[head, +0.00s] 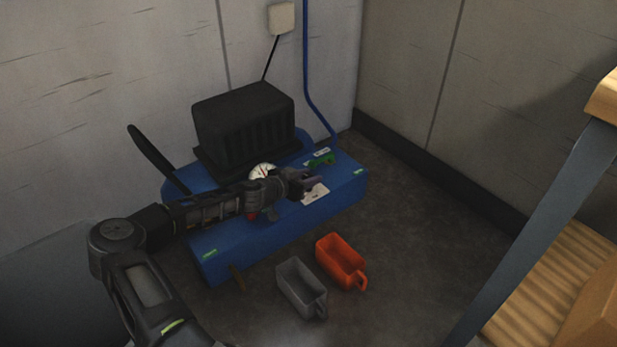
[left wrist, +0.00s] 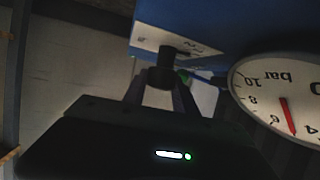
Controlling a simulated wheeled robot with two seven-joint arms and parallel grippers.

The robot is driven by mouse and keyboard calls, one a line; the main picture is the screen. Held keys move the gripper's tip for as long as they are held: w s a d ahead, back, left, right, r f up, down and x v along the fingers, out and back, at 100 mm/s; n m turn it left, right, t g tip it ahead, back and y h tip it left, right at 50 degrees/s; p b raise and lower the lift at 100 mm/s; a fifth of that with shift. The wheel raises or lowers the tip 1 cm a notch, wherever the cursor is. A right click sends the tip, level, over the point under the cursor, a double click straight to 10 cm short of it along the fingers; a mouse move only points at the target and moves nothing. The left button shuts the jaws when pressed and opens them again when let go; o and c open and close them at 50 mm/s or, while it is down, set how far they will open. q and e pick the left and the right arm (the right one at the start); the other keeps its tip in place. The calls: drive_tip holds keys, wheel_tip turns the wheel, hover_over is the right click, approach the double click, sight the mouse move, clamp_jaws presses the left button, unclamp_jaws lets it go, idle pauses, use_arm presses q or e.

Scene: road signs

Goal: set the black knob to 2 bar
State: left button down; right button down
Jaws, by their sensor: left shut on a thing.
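The black knob (left wrist: 166,62) stands out from a white scale plate (left wrist: 150,45) in the left wrist view. My left gripper (left wrist: 161,84) is shut on the knob. In the head view my left gripper (head: 312,184) is over the white plate (head: 316,195) on the blue compressor (head: 240,233), and I cannot make out the knob there. The round gauge (left wrist: 265,85) shows upside down, partly cut off, marked bar. Its red needle (left wrist: 287,112) points between 4 and 6. The knob's setting is too small to read. My right gripper is not in view.
A black ribbed housing (head: 243,115) and a green part (head: 321,159) are on the compressor. A grey bin (head: 298,287) and an orange bin (head: 340,262) stand on the floor in front. A wooden shelf (head: 560,290) with a grey post is at the right.

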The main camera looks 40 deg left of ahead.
use_arm(q)
drive_tip(key=shift+d+r+n+y+p, duration=0.15)
drive_tip(key=shift+n+y+p, duration=0.35)
drive_tip(key=shift+n+y, duration=0.5)
drive_tip(key=n+y+p, duration=0.2)
drive_tip(key=y+p, duration=0.1)
drive_tip(key=shift+w+d+r+n+g+y, duration=0.2)
drive_tip(key=shift+r+n+g+y, duration=0.1)
drive_tip(key=shift+r+n, duration=0.1)
drive_tip(key=n+y+p, duration=0.1)
drive_tip(key=n+g+y+p, duration=0.1)
drive_tip(key=shift+s+a+f+n+y, duration=0.1)
drive_tip(key=shift+a+f+n+y, duration=0.05)
drive_tip(key=shift+f+n+y, duration=0.2)
drive_tip(key=shift+s+a+f+n+g+y+p, duration=0.1)
drive_tip(key=shift+n+g+y+p, duration=0.35)
drive_tip(key=shift+n+g+y, duration=0.4)
drive_tip(key=shift+a+f+n+g+y+p, duration=0.1)
drive_tip(key=shift+n+g+y+p, duration=0.3)
drive_tip(key=shift+n+g+y, duration=0.45)
drive_tip(key=c, duration=1)
unclamp_jaws()
